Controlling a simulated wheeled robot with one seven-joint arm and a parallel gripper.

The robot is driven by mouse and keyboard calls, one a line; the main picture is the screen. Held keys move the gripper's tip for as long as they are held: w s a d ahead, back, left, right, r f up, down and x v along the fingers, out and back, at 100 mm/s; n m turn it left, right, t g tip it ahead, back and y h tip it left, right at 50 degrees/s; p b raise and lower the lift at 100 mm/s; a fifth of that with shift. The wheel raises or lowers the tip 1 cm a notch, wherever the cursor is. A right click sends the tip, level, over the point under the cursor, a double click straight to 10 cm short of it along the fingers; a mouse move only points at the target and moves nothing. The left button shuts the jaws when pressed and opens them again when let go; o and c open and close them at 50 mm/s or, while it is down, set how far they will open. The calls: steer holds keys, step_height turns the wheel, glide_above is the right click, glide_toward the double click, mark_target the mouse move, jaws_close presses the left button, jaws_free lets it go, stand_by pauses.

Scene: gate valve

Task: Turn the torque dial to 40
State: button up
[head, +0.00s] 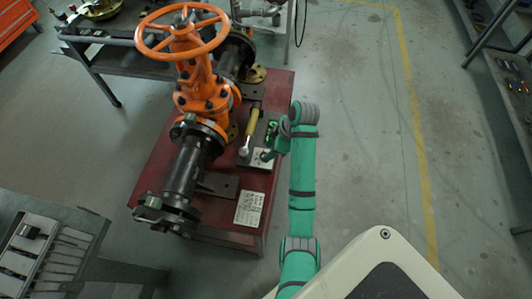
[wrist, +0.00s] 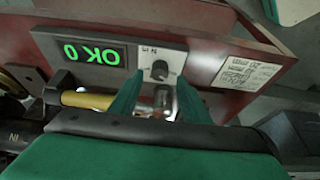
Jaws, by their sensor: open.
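The torque dial (wrist: 159,70) is a small dark round knob on a pale plate with small markings, too small to read. Beside the plate, a black display (wrist: 90,52) shows green characters that look like "OK" and "0", turned over in the wrist view. My gripper (wrist: 160,83) is open, with one green finger on each side of the knob in the picture; I cannot tell whether they touch it.
A wrench with a yellow handle (head: 252,122) lies left of the panel. An orange gate valve (head: 190,75) with a handwheel stands on the red bench (head: 157,160). A printed sheet (head: 250,208) lies at the near edge. The floor to the right is clear.

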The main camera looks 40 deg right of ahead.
mark_target(264, 155)
steer(key=shift+x, duration=1.7)
steer(key=shift+c, duration=0.6)
steer(key=c, duration=0.9)
steer(key=shift+m, duration=0.3)
steer(key=m+h, duration=0.1)
steer(key=m, duration=0.2)
steer(key=shift+a+t, duration=0.1)
steer(key=shift+t, duration=0.3)
steer(key=m+h, duration=0.2)
steer(key=m, duration=0.3)
steer(key=shift+s+a, duration=0.1)
steer(key=shift+m, duration=0.3)
